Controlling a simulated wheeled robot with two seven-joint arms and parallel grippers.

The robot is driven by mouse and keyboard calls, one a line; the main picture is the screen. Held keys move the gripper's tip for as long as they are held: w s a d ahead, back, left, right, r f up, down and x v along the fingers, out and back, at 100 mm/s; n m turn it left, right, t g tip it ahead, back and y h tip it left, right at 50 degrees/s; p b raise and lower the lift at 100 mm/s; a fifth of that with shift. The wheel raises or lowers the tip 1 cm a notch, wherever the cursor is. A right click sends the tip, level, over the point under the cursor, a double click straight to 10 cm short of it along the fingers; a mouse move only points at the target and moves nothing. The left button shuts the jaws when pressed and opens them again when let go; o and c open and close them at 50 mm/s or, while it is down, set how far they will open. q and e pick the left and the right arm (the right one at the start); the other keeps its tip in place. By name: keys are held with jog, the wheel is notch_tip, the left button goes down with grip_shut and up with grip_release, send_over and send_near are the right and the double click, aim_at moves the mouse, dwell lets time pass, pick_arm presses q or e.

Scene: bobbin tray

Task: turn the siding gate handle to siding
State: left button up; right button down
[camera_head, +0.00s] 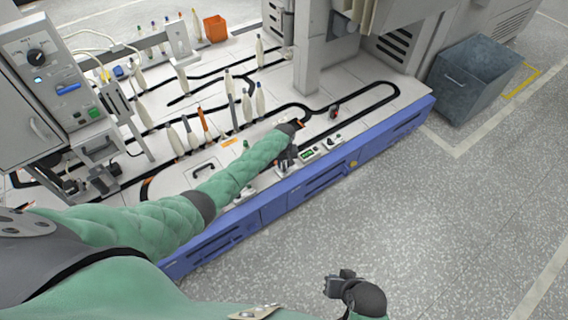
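My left arm reaches across the front of the white machine table, and its dark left gripper (284,163) hangs down over the strip of controls along the front edge. Its fingers are small and dark, and I cannot tell whether they are open or shut. I cannot pick out the siding gate handle with certainty; the gripper and wrist cover part of this area. A small red and black part (334,112) stands on the table inside the black track loop (377,105), right of the wrist. My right gripper (338,284) is low over the grey floor, apart from the table.
Several pale bobbins (260,98) stand along the black track. A control box (50,75) stands at the left and a white column (313,60) rises behind the wrist. An orange bin (215,28) is at the back.

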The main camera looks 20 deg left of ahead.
aim_at(284, 165)
pick_arm(q)
jog(key=shift+o, duration=0.4)
